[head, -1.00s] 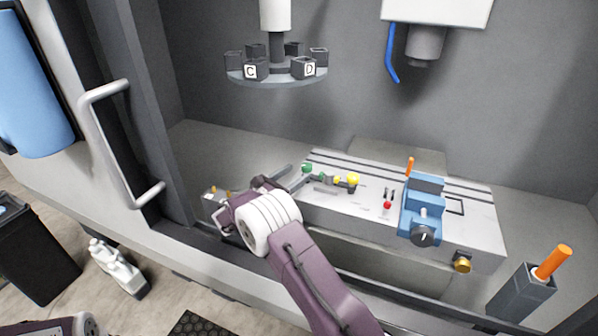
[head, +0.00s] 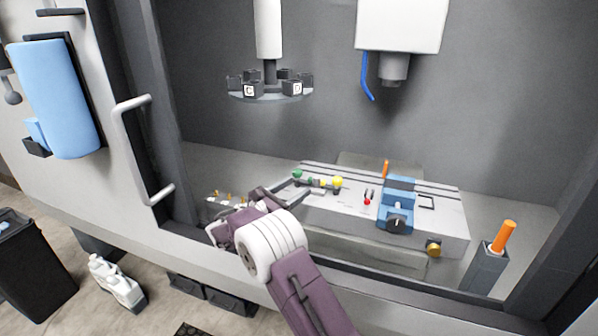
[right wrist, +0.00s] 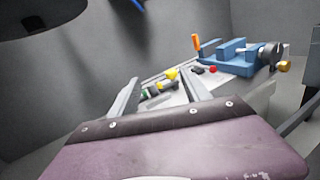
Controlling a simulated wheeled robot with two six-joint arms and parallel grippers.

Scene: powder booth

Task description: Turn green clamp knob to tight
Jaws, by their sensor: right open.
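The green knob (head: 298,174) is at the left end of the grey slotted table in the head view, beside a small yellow knob and a larger yellow ball (head: 337,182). My right gripper (head: 290,187) is open and empty in front of the green knob. In the right wrist view, the green knob (right wrist: 146,92) shows between the two fingers (right wrist: 160,88), beyond them and apart as far as I can tell. The yellow ball (right wrist: 171,74) is just right of it. Any tight mark is too small to read. My left gripper is out of view.
A blue vise (head: 398,205) with a black knob stands on the slotted table (head: 445,215), with a small red knob (head: 367,202) to its left. A brass knob (head: 433,249) is on the front. A lettered carousel (head: 270,94) hangs above. The booth's front sill lies under my arm.

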